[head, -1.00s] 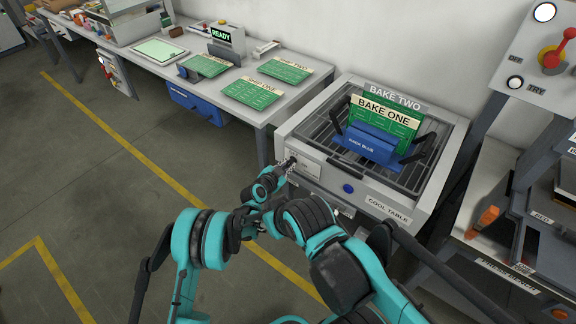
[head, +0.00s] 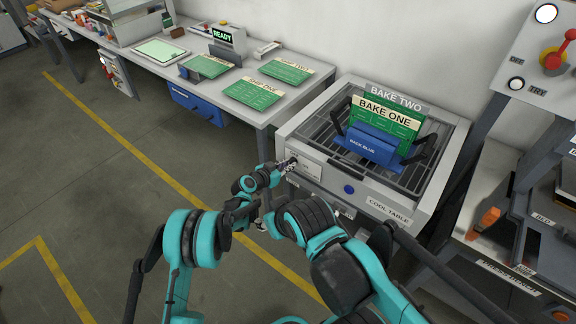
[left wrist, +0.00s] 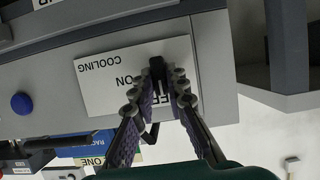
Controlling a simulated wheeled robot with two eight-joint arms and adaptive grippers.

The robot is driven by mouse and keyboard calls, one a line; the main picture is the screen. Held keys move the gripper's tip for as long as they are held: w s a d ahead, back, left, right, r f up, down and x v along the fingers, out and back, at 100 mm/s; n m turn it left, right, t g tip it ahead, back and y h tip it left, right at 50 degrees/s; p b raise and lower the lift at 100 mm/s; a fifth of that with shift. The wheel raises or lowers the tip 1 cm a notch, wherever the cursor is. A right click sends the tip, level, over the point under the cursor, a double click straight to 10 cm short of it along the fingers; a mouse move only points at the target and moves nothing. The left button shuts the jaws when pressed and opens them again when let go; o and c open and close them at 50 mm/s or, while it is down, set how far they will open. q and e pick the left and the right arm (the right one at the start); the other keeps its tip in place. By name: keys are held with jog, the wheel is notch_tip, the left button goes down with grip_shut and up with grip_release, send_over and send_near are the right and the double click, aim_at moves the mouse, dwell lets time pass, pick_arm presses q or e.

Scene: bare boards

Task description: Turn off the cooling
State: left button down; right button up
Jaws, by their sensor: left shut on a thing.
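The cool table (head: 388,208) stands at the right with a grilled top. Its front panel carries a white label plate (head: 302,164), which also fills the middle of the left wrist view (left wrist: 103,85). The plate shows upside down there, reading COOLING and ON, with part of OFF visible. A dark switch lever (left wrist: 156,63) stands out from the plate. My left gripper (head: 287,167) is at this panel, its fingers (left wrist: 158,88) shut on the lever and covering part of the lettering. My right gripper (head: 262,226) is low in front of the table, mostly hidden by its own arm.
A blue rack (head: 366,145) holding green boards stands on the cool table. A blue button (head: 348,189) is on the front panel. A bench (head: 215,98) with more green boards is at the left. A switch panel (head: 540,60) is at the right. The floor at left is clear.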

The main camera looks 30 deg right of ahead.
pick_arm(q)
jog(key=c, duration=1.5)
grip_release()
jog(key=shift+c, duration=0.2)
jog(key=shift+a, duration=0.1)
jog(key=v, duration=1.1)
jog(key=shift+s+a+r, duration=0.15)
jog(key=shift+s+a, duration=0.05)
jog(key=shift+a, duration=0.1)
